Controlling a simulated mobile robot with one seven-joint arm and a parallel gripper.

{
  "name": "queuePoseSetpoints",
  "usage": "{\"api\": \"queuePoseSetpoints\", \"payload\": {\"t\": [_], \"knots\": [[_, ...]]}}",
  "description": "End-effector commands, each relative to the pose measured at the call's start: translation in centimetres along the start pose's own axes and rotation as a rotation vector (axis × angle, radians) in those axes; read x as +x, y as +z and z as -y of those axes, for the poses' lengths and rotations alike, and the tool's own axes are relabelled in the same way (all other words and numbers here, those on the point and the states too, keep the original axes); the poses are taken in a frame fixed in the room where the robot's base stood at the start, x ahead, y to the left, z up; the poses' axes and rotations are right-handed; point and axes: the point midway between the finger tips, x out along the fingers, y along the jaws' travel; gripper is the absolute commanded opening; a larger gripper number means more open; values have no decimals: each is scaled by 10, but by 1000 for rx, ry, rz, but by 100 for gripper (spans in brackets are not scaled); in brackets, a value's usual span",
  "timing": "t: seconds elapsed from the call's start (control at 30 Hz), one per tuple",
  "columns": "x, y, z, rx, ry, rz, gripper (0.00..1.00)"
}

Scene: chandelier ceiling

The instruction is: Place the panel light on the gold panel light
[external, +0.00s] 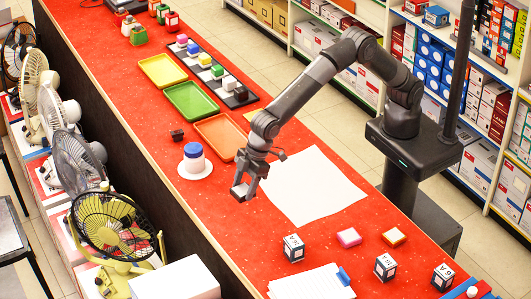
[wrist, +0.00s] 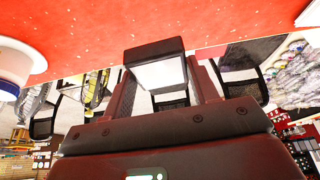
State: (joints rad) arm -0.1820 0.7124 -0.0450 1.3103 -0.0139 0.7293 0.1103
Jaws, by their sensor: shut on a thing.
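My gripper (external: 244,188) is above the red counter, left of the white sheet. It is shut on a small dark-cased block with a white face, which looks like the panel light (wrist: 160,73). In the wrist view the block sits between the two fingers of my gripper (wrist: 165,88); in the external view it is small and partly hidden. A small orange-gold block (external: 393,236) lies on the counter at the right, beside a pink one (external: 349,237). I cannot tell for sure which thing is the gold panel light.
A white jar with a blue lid (external: 194,156) stands on a white disc left of my gripper. Yellow, green and orange trays (external: 190,101) and a black rack of blocks (external: 238,101) lie behind. Labelled cubes (external: 293,247) and a clipboard (external: 312,283) are in front.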

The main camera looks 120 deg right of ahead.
Motion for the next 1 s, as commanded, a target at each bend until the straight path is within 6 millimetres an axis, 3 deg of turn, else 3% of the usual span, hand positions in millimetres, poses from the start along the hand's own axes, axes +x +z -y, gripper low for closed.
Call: {"api": "queuePoseSetpoints", "payload": {"t": [0.17, 0.37, 0.5, 0.7, 0.9, 1.0], "knots": [[-6, 4, 8, -16, -10, -1, 31], [-31, 39, 64, -128, -67, 3, 31], [-58, 86, 118, -253, -126, 5, 31], [-98, 165, 182, -440, -203, 6, 31], [-127, 235, 216, -592, -255, 2, 31], [-135, 258, 224, -640, -269, 1, 31]]}}
